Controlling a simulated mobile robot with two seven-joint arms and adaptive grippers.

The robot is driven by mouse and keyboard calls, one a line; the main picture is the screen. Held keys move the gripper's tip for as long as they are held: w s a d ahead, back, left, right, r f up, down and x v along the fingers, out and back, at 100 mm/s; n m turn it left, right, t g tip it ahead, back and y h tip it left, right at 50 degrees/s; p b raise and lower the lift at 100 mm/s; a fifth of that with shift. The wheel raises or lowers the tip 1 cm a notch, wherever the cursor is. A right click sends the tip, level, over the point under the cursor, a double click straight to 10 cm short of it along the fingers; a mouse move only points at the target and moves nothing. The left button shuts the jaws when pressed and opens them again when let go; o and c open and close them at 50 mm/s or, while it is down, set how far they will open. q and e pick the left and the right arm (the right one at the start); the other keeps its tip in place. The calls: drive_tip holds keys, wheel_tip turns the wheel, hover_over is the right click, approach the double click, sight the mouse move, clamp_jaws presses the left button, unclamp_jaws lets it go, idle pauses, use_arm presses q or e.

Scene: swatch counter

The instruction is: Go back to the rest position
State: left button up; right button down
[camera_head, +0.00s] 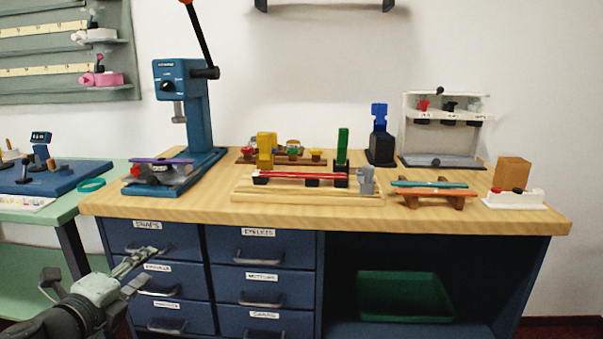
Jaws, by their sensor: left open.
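My left gripper (147,265) shows at the lower left of the head view, with its arm coming in from the bottom left corner. It is open and nothing is between its fingers. It is below the worktop's level, in front of the blue drawers (160,240) as seen from the head. My right gripper is not in view.
The wooden worktop (420,217) carries a blue lever press (197,115), a wooden rail fixture with a red strip (300,176), a small wooden rack (432,195) and a white stand (445,130). A green side table (65,210) stands left. A green bin (405,297) sits in the open bay.

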use_arm(q)
drive_tip(key=s+f+n+g+y, duration=0.1)
drive_tip(key=s+f+n+g, duration=0.15)
drive_tip(key=f+n, duration=0.35)
drive_tip(key=s+f+n+g+y, duration=0.1)
drive_tip(key=s+f+n+y, duration=0.2)
drive_tip(key=f, duration=0.5)
drive_tip(key=s+f+n+g, duration=0.2)
drive_tip(key=s+f+n, duration=0.25)
drive_tip(key=f, duration=0.35)
drive_tip(key=s+d+f+n+g, duration=0.2)
drive_tip(key=s+f+n+g, duration=0.1)
drive_tip(key=s+f, duration=0.3)
drive_tip(key=s+d+f+n+g+h, duration=0.1)
drive_tip(key=s+d+f+n+g, duration=0.1)
drive_tip(key=s+f+n+g, duration=0.2)
drive_tip(key=s+f+n, duration=0.1)
drive_tip(key=s+f, duration=0.2)
drive_tip(key=s, duration=0.4)
drive_tip(key=shift+f, duration=0.3)
